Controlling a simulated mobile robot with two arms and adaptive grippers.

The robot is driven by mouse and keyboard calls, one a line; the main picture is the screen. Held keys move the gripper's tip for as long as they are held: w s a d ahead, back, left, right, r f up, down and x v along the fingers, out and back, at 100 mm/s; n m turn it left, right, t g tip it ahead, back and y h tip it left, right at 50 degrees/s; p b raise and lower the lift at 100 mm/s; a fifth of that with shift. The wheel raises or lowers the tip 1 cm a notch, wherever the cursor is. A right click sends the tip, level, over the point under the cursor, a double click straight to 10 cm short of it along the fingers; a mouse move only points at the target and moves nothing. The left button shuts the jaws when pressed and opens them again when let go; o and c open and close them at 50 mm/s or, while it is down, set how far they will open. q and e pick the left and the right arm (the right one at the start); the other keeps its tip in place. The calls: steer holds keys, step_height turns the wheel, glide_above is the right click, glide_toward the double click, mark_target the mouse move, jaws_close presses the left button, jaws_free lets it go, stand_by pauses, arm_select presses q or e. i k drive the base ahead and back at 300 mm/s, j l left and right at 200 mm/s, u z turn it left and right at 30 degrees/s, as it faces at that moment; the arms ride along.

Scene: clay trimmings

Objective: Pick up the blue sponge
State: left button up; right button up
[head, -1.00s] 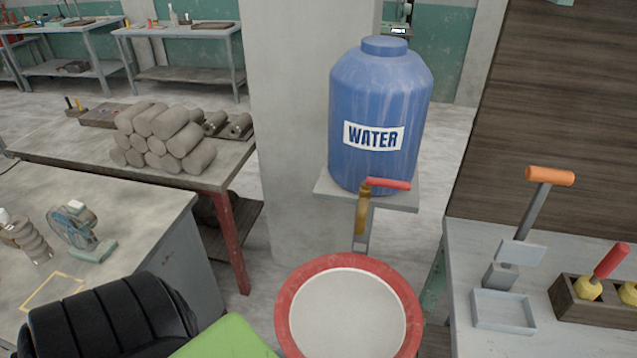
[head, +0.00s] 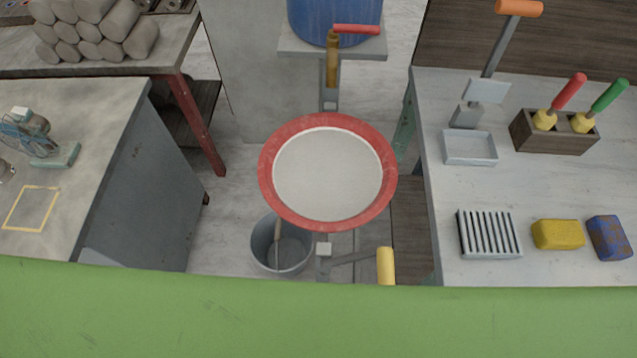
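The blue sponge (head: 609,238) lies on the grey table at the far right of the head view. It is a blue block with brownish patches. A yellow sponge (head: 557,234) lies just to its left, with a small gap between them. Neither of my grippers shows in the head view.
A slatted rack (head: 488,234) lies left of the yellow sponge. Behind are a shallow grey tray (head: 469,148) and a wooden holder (head: 553,134) with red- and green-handled tools. A red-rimmed basin (head: 268,185) stands left of the table, above a bucket (head: 281,262).

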mark_target(610, 242)
steer(key=z, duration=2)
steer(key=l, duration=0.1)
